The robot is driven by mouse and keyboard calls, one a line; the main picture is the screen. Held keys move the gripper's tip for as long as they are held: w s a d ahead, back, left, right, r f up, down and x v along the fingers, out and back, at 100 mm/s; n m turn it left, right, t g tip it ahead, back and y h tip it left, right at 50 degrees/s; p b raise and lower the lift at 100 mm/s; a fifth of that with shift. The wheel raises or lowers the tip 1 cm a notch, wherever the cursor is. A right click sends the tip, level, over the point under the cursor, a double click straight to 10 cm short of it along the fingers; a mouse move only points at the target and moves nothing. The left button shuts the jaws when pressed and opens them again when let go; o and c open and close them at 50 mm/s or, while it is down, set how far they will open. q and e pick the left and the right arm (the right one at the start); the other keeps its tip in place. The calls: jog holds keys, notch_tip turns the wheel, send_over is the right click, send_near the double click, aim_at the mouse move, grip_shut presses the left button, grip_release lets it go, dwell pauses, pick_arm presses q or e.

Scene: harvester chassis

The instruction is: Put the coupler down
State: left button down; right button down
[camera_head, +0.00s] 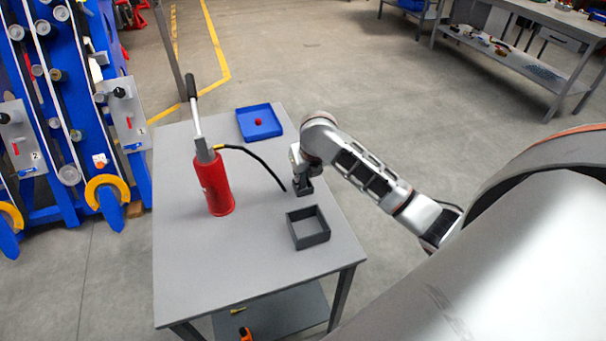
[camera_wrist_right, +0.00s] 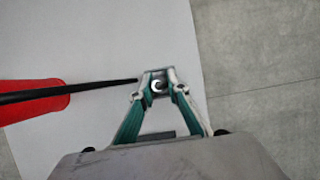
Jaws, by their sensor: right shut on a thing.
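My right gripper (camera_head: 303,187) is over the right side of the grey table (camera_head: 185,265). In the right wrist view its fingertips (camera_wrist_right: 158,82) are closed around a small dark piece with a pale ring, which I take to be the coupler (camera_wrist_right: 158,86). In the head view the fingers hide it. A black hose (camera_head: 262,163) runs from the red hand pump (camera_head: 214,186). Its free-looking end lies just left of the gripper; I cannot tell whether it joins the coupler. My left gripper is not in view.
A dark open box (camera_head: 308,240) stands just in front of my right gripper. A blue tray (camera_head: 241,128) with a red ball (camera_head: 258,122) is at the back of the table. The table's front left is clear. Blue machinery (camera_head: 88,150) stands at the left.

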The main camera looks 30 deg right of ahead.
jog(key=c, duration=2)
grip_release()
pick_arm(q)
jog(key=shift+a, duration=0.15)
pick_arm(e)
jog(key=shift+o, duration=0.2)
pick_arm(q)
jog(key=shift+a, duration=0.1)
pick_arm(e)
jog(key=shift+r, duration=0.1)
jog(key=v, duration=1.2)
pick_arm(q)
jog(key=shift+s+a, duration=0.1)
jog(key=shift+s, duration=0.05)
pick_arm(e)
jog(key=shift+s, duration=0.1)
